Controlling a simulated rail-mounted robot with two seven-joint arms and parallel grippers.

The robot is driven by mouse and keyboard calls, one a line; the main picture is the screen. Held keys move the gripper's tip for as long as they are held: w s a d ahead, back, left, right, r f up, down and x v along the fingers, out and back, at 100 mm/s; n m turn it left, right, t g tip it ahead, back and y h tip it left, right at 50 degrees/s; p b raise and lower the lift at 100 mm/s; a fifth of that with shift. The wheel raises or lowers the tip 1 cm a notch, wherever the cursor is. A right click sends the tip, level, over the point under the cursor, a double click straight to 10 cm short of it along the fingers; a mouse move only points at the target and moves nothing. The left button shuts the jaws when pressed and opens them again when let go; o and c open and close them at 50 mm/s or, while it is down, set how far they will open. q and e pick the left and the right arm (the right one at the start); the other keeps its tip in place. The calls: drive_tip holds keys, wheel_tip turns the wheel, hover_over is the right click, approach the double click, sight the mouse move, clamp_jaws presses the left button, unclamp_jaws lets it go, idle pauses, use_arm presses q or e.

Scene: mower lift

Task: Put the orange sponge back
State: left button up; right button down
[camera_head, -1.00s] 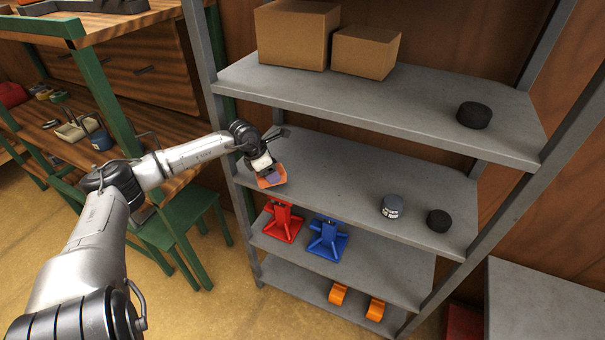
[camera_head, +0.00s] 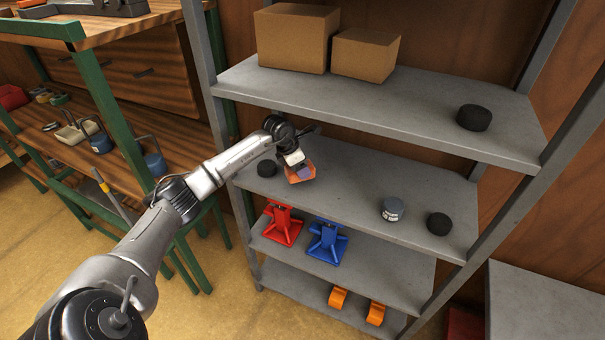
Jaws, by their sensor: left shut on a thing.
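The orange sponge (camera_head: 300,174) is a small orange block with a purplish patch on top, in the head view. My left gripper (camera_head: 298,166) is shut on it, over the left part of the second shelf (camera_head: 345,198) of the grey rack. Whether the sponge touches the shelf or hangs just above it, I cannot tell. The gripper's fingers are small and partly hidden by the wrist. My right gripper is not in view.
A grey tin (camera_head: 392,208) and a black tin (camera_head: 438,223) stand to the right, with free shelf between. The top shelf (camera_head: 380,100) is above. A red jack (camera_head: 283,226) and blue jack (camera_head: 327,243) stand below.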

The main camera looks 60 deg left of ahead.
use_arm(q)
drive_tip(key=shift+w+d+f, duration=0.1)
drive_tip(key=shift+w+f, duration=0.05)
drive_tip(key=shift+w, duration=0.2)
wheel_tip(320, 180, down, 3)
drive_tip(key=shift+f, duration=0.15)
drive_tip(key=o, duration=0.9)
drive_tip(key=shift+c, duration=0.2)
drive_tip(key=v, duration=0.6)
drive_tip(key=shift+v, duration=0.85)
